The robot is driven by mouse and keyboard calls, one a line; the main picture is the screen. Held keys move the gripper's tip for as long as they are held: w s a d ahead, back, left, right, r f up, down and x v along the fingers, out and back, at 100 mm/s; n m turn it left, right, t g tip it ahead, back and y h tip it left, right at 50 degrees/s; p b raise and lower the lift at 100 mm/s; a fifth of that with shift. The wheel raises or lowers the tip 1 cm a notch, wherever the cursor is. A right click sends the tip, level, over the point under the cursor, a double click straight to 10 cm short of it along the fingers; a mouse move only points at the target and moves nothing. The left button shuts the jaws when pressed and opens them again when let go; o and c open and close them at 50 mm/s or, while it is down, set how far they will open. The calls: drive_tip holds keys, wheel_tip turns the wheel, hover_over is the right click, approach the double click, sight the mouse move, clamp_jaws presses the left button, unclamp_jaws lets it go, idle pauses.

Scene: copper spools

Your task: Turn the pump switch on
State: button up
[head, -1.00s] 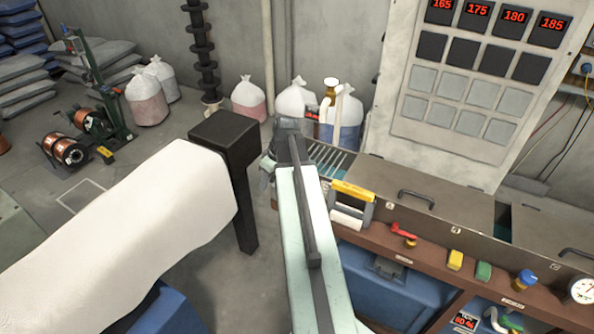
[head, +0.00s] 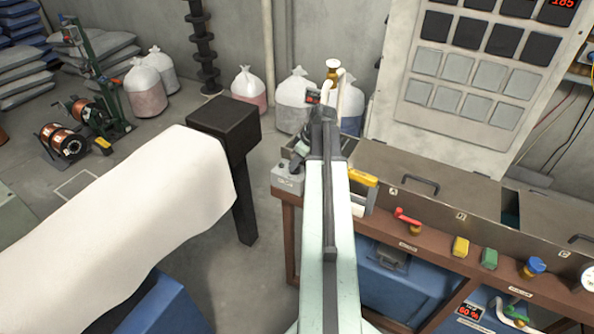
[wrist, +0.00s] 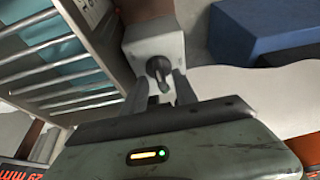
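A small grey box with a dark knob, which looks like the pump switch (wrist: 158,68), is in the upper middle of the wrist view. In the head view, the grey box (head: 288,179) stands at the left end of the brown bench. No label on it is readable. My gripper (wrist: 161,82) is open, with one finger on each side of the knob. The knob shows between the fingertips, and I cannot tell whether they touch it. In the head view, my gripper (head: 297,158) is just above the box, partly hidden by my arm.
A yellow-topped frame (head: 362,178) stands right of my arm. A black post (head: 225,130) stands left.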

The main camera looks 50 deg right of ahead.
drive_tip(key=shift+w+f, duration=0.15)
drive_tip(key=shift+f, duration=0.1)
clamp_jaws()
drive_tip(key=shift+a, duration=0.1)
drive_tip(key=m, duration=0.2)
drive_tip(key=m+h, duration=0.1)
drive_tip(key=m, duration=0.1)
drive_tip(key=shift+a+h, duration=0.15)
drive_tip(key=shift+h, duration=0.15)
drive_tip(key=m+h, duration=0.1)
drive_tip(key=m, duration=0.3)
drive_tip(key=shift+g+h, duration=0.3)
drive_tip(key=shift+h, duration=0.1)
drive_tip(key=m, duration=0.3)
drive_tip(key=m+g+h, duration=0.1)
drive_tip(key=m, duration=0.1)
drive_tip(key=shift+w+a+m+h, duration=0.2)
drive_tip(key=shift+m+h, duration=0.1)
drive_tip(key=shift+m, duration=0.1)
drive_tip(key=shift+m+g, duration=0.8)
drive_tip(key=shift+m, duration=1.2)
